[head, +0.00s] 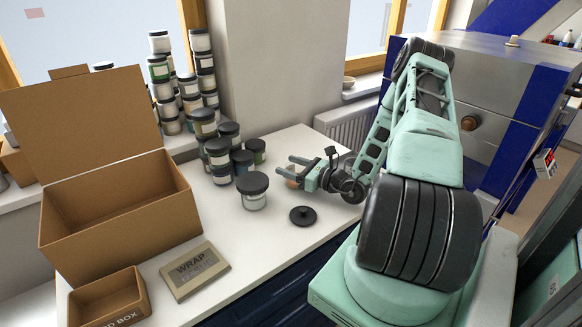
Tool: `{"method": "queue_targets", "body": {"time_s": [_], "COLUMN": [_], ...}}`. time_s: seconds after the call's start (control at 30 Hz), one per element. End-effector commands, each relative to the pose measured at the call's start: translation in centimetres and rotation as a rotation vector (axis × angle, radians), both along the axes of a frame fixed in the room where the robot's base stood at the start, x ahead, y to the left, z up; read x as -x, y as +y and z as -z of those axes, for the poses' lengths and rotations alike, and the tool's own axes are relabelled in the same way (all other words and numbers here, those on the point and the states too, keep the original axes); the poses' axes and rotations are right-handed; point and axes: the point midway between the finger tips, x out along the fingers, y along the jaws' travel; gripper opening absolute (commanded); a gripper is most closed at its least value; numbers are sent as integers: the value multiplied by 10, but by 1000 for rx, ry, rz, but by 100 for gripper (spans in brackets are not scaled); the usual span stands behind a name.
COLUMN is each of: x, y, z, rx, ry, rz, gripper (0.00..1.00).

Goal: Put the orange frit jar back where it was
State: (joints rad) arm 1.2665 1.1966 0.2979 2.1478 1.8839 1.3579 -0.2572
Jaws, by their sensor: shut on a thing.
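My gripper (297,174) is over the counter, left of the kiln, with its fingers pointing left. It is shut on a small orange-tan thing (292,184), which seems to be the orange frit jar. Most of it is hidden by the fingers, and I cannot tell whether it touches the counter. A larger clear jar (254,200) with a dark lid and pale contents stands upright to the left of my gripper. A black round lid with a knob (303,216) lies on the counter in front of the gripper.
Several dark-lidded jars (218,155) cluster behind on the counter, with taller stacks (160,70) at the window. An open cardboard box (75,240), a smaller box (125,298) and a WRAP packet (195,270) lie left. The blue-and-grey kiln (485,75) stands right.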

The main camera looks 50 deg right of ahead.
Motion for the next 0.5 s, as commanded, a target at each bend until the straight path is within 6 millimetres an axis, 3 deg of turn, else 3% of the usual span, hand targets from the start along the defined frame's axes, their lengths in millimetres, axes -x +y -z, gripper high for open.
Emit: {"method": "queue_targets", "body": {"time_s": [0.33, 0.37, 0.4, 0.43, 0.5], "x": [0, 0, 0, 0, 0], "y": [0, 0, 0, 0, 0], "z": [4, 3, 3, 3, 3], "rx": [1, 1, 1, 1, 1], "ry": [-1, 0, 0, 0, 0], "rz": [0, 0, 0, 0, 0], "gripper": [31, 64, 75, 80, 80]}}
